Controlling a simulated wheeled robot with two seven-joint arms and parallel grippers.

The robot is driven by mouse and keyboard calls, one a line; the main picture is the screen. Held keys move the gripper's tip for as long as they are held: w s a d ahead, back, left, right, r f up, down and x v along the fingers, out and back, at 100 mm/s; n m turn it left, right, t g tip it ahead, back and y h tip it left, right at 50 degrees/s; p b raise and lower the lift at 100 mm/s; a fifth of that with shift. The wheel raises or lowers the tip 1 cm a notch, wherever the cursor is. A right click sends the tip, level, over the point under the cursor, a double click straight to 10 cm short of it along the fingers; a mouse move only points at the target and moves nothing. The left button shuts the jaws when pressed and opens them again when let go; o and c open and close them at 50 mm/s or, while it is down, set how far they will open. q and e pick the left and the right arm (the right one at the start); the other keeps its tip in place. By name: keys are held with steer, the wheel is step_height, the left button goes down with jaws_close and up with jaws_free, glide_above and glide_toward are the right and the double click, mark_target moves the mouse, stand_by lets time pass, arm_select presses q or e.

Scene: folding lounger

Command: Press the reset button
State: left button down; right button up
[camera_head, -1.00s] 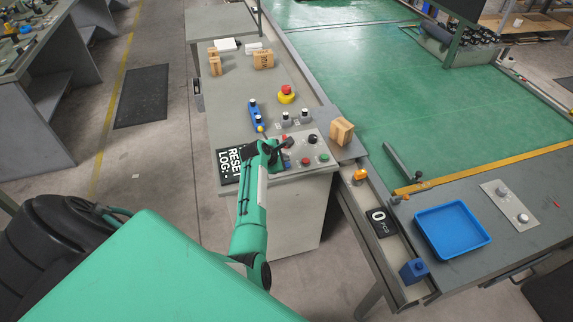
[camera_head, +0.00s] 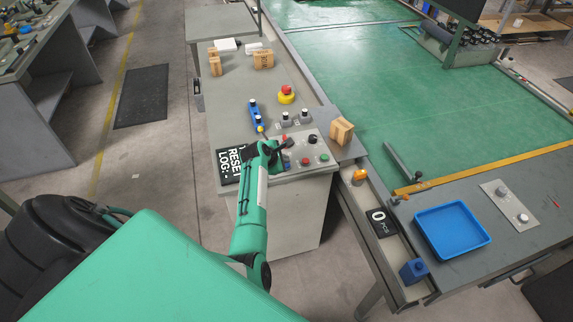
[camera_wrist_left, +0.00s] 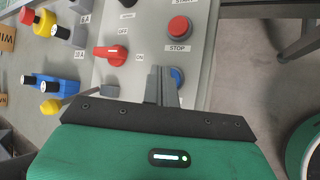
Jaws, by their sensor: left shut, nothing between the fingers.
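A grey control panel (camera_head: 297,139) on the bench carries knobs and push buttons. My left gripper (camera_head: 284,148) is over its near left part, fingers shut and empty. In the left wrist view a blue button (camera_wrist_left: 178,75) is right beside the shut fingertips (camera_wrist_left: 160,72), which partly cover it; any label on it is hidden. I cannot tell whether they touch. A red button (camera_wrist_left: 180,26) marked STOP is further up, and a red rotary switch (camera_wrist_left: 112,53) marked OFF and ON is to the left. My right gripper is not in view.
A blue tray (camera_head: 452,230) is on the right table. The bench's middle surface is mostly clear.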

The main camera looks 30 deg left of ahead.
arm_select(q)
steer(key=shift+f, duration=0.2)
steer(key=shift+f, duration=0.45)
stand_by(0.6)
stand_by(0.3)
steer(key=shift+r+p, duration=0.85)
steer(key=shift+p, duration=0.1)
step_height(320, 180, up, 5)
steer(key=p, duration=0.5)
steer(key=shift+p, duration=0.3)
steer(key=shift+s, duration=0.1)
